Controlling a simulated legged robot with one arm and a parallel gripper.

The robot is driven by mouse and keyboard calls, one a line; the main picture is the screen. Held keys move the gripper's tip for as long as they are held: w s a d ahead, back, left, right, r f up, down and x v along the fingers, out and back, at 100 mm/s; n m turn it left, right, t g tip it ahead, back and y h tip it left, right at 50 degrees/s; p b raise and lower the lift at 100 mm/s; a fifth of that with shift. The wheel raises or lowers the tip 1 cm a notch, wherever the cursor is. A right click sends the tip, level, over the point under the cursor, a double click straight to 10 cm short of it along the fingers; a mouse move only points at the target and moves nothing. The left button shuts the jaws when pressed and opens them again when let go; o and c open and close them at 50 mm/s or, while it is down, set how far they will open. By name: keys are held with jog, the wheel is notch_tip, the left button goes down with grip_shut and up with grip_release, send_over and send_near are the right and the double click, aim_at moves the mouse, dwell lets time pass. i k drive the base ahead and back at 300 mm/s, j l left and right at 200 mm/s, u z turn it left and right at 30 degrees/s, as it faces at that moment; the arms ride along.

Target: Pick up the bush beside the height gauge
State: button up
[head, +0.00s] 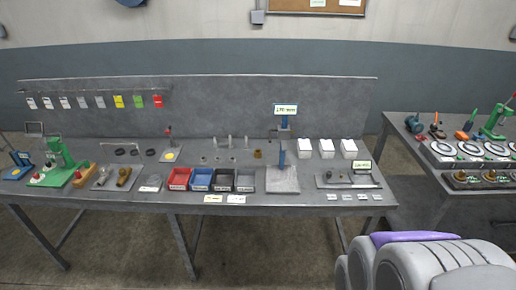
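My gripper is not in view. A grey and purple part of my own body fills the lower right corner.
The long grey bench (120,198) spans the view. Red (178,180), blue (200,180) and dark bins sit at its front, left of the plate. White boxes (326,147) stand to the right. A second bench (447,207) with round fixtures is at far right.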

aim_at(257, 153)
jog(key=i+j+z, duration=0.1)
jog(key=i+j, duration=0.15)
jog(key=i+j+z, duration=0.1)
jog(key=i+j, duration=0.15)
jog(key=i+j+z, duration=0.1)
jog(key=j, duration=0.35)
jog(key=i+j+z, duration=0.15)
jog(key=i+j, duration=0.2)
jog(key=i+j+z, duration=0.1)
jog(key=j, duration=0.25)
jog(key=i+j+z, duration=0.1)
jog(key=i+j, duration=0.15)
jog(key=j, duration=0.15)
jog(key=i+j+z, duration=0.1)
jog(key=j, duration=0.3)
jog(key=i, duration=0.1)
